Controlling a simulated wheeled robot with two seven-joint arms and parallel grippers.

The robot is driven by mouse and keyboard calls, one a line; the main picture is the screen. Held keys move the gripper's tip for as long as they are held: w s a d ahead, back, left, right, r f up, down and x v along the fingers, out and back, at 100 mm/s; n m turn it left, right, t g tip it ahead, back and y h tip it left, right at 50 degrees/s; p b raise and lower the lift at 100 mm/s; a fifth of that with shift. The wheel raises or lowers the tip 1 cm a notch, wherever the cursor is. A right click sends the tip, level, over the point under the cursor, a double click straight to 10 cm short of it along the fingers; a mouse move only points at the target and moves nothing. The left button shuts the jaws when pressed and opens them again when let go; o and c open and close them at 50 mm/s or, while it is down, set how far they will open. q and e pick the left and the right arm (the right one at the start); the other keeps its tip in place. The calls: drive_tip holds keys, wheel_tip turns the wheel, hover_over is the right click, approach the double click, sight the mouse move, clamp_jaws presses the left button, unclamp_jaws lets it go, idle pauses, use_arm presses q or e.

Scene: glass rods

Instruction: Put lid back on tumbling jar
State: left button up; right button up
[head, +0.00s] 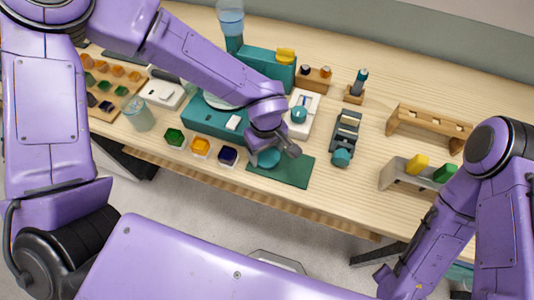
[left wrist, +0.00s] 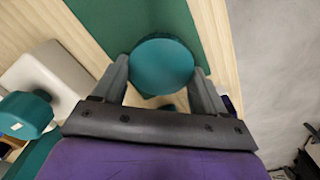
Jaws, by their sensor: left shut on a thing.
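A round teal lid (head: 268,158) is between the fingers of my left gripper (head: 272,151), low over the dark green mat (head: 294,172) at the front of the bench. In the left wrist view the lid (left wrist: 161,66) shows as a teal disc with a grey finger on each side, and my left gripper (left wrist: 160,85) is shut on it. I cannot tell whether the lid touches the mat or something under it. No open jar shows clearly. A black device with a teal round end (head: 342,157) stands right of the mat. My right gripper is not in view.
Green, orange and dark blue trays (head: 201,147) sit left of the mat. A white device with a teal knob (head: 299,114) stands behind it. A wooden rack (head: 425,127) and a grey holder (head: 397,174) are to the right. The bench's front edge is close to the mat.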

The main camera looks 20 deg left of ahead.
sight(267, 154)
use_arm(q)
drive_tip(key=shift+r, duration=0.1)
drive_tip(key=shift+r, duration=0.3)
wheel_tip(267, 154, up, 2)
drive_tip(key=shift+r, duration=0.2)
drive_tip(key=s+r+b, duration=0.3)
drive_tip(key=s+r, duration=0.6)
drive_tip(key=s, duration=0.5)
drive_tip(key=shift+r+b, duration=0.35)
drive_tip(key=shift+r, duration=0.05)
